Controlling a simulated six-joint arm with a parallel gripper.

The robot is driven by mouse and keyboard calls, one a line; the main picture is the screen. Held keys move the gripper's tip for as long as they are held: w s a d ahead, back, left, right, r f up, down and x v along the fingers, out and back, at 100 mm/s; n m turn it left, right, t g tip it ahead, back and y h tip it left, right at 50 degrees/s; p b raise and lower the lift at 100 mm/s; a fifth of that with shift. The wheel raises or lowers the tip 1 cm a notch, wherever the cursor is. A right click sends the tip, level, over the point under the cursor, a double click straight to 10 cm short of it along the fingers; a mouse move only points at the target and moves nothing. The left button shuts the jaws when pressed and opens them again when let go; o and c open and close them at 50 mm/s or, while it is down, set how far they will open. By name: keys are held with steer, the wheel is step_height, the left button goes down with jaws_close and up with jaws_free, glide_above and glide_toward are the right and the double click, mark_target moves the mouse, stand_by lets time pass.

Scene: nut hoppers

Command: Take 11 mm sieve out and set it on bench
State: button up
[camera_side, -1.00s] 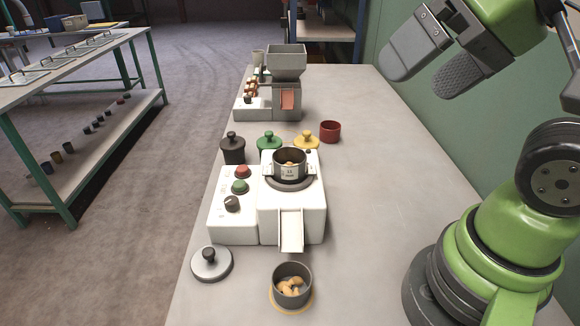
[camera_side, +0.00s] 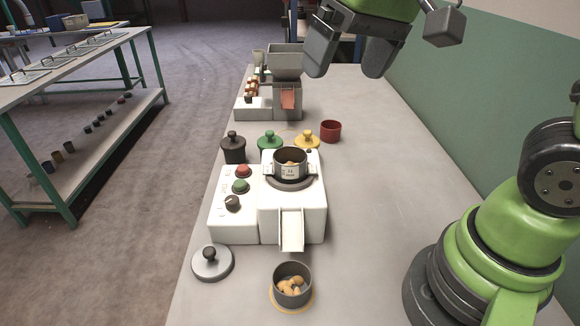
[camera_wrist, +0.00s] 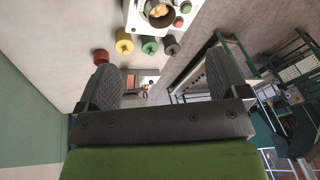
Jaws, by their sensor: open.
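The 11 mm sieve (camera_side: 290,164) is a small grey metal cup with a label and side tabs. It sits upright in the round seat on top of the white machine (camera_side: 306,212), with some tan nuts inside. In the wrist view the sieve (camera_wrist: 160,12) is at the top edge, partly cut off. My gripper (camera_side: 345,72) is open and empty, high above the bench and to the right of and behind the sieve. Its two fingers also show in the wrist view (camera_wrist: 161,88), wide apart with nothing between them. The grey bench (camera_side: 375,200) is clear right of the machine.
A grey cup with nuts (camera_side: 292,286) stands below the chute. A grey lid (camera_side: 211,263) lies at front left. Dark, green and yellow knobbed lids (camera_side: 270,142) and a red cup (camera_side: 330,131) stand behind the machine. A grey hopper (camera_side: 286,62) stands at the back.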

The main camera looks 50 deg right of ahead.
steer(key=w+f+g+h, duration=0.1)
steer(key=w+f+g, duration=0.2)
steer(key=w+f, duration=0.4)
steer(key=n, duration=0.1)
glide_toward(291, 159)
steer(key=shift+s+a+f, duration=0.9)
steer(key=shift+s+a, duration=0.05)
steer(key=shift+a, duration=0.1)
steer(key=shift+a+f, duration=0.15)
steer(key=shift+f, duration=2.9)
steer(key=c, duration=1)
